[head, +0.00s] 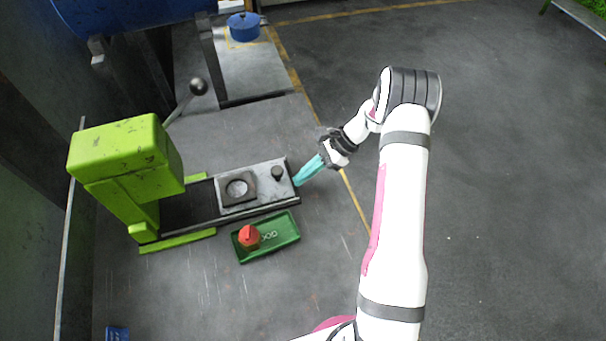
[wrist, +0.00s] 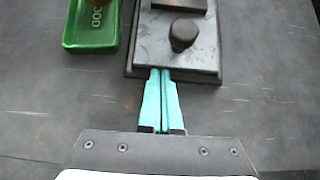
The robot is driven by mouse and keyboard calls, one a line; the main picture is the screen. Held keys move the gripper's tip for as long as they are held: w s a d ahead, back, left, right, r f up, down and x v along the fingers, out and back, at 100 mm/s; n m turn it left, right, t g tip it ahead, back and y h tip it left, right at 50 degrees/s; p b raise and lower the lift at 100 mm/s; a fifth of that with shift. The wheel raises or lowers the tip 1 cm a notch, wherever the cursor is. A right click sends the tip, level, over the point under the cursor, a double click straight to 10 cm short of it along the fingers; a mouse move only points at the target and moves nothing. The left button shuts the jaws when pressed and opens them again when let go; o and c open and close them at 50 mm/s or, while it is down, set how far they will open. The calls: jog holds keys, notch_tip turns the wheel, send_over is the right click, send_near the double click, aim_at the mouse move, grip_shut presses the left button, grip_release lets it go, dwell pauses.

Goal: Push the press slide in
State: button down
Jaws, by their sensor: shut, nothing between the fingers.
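The press slide (head: 226,207) is a grey plate on a dark rail, with a square die and a round black knob (head: 277,172) on top. It sticks out to the right of the green press (head: 126,160). My gripper (head: 297,183) is shut and empty at the slide's right end. In the wrist view the slide (wrist: 205,55) and its knob (wrist: 183,35) show ahead, and my gripper's teal fingertips (wrist: 160,72) are together at its near edge. I cannot tell for sure whether they touch it.
A green tray (head: 285,232) with a red and yellow piece (head: 249,237) lies just below the slide. A lever with a ball knob (head: 198,87) rises behind the press. A blue pot (head: 243,27) stands on a grey table (head: 255,72) at the back. Floor to the right is clear.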

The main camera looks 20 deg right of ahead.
aim_at(241, 196)
jog(key=a, duration=1.4)
